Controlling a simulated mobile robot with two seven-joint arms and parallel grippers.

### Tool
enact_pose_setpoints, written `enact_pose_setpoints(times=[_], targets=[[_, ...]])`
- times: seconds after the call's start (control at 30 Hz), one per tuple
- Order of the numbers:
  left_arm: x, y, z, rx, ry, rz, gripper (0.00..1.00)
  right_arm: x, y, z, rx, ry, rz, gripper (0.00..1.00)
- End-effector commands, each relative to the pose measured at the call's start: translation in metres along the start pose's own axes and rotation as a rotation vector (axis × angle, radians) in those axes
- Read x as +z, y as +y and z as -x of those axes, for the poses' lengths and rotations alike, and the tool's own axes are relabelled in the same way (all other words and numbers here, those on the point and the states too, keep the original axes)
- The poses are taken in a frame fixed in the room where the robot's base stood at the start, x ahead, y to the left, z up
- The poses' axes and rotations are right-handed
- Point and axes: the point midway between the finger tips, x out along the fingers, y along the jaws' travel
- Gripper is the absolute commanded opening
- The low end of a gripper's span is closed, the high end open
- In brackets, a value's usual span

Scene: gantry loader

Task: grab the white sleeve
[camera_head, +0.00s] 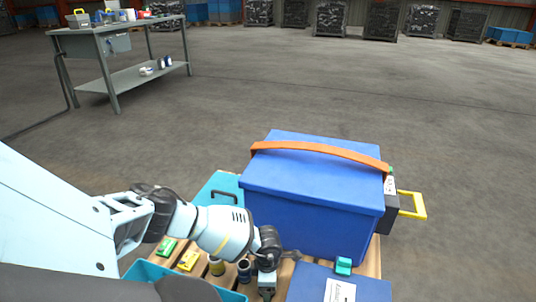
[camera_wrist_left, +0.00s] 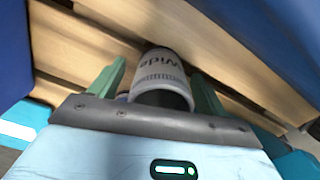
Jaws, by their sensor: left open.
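The white sleeve (camera_wrist_left: 163,72) is a pale, hollow cylinder with dark lettering. In the left wrist view it stands out between the two green fingers of my left gripper (camera_wrist_left: 158,84), above wooden slats. The fingers are apart, with one on each side of the sleeve; I cannot tell whether either touches it. In the head view my left gripper (camera_head: 267,288) points down over the pallet at the bottom, in front of the blue box, and I cannot make out the sleeve there. My right gripper is not in view.
A large blue box (camera_head: 310,215) with an orange strap (camera_head: 320,150) stands just beyond my left gripper.

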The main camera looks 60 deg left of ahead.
Motion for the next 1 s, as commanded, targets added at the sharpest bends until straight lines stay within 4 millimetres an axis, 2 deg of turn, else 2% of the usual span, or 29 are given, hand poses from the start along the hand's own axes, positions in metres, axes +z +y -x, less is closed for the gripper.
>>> enact_pose_setpoints(times=[0.13,0.6,0.87,1.0], targets=[[0.0,0.0,0.001,0.0,0.0,0.0,0.76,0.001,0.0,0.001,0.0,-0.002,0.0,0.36],[0.0,0.0,0.001,0.0,0.0,0.0,0.15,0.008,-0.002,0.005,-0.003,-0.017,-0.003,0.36],[0.0,0.001,0.004,0.001,-0.001,0.0,0.14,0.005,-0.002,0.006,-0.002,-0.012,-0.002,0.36],[0.0,0.001,0.017,0.002,-0.001,0.0,0.14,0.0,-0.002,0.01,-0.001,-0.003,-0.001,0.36]])
